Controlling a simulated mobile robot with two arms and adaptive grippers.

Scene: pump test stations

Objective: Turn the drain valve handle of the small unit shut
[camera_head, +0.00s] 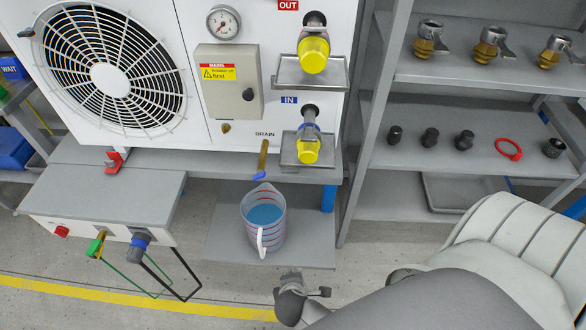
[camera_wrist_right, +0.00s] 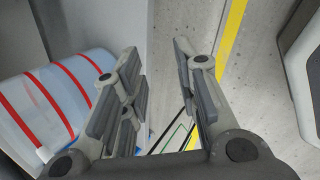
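The small unit (camera_head: 160,15) is a white housing with a fan grille. Below its DRAIN label, a brass drain valve (camera_head: 263,157) hangs down, with a blue handle (camera_head: 260,176) at its lower end. A clear jug (camera_head: 278,232) with red bands and blue water stands on the low shelf under it. My right gripper (camera_head: 306,284) is in front of the jug, below the valve and apart from it. In the right wrist view its fingers (camera_wrist_right: 158,55) are spread and empty, with the jug (camera_wrist_right: 60,95) to their left. My left gripper is not in view.
Two yellow-capped ports (camera_head: 313,55) with drip trays are right of the drain. A grey bench box (camera_head: 105,195) with hoses (camera_head: 165,270) stands left of the jug. A shelf rack (camera_head: 450,165) with fittings is at right. The floor in front is clear.

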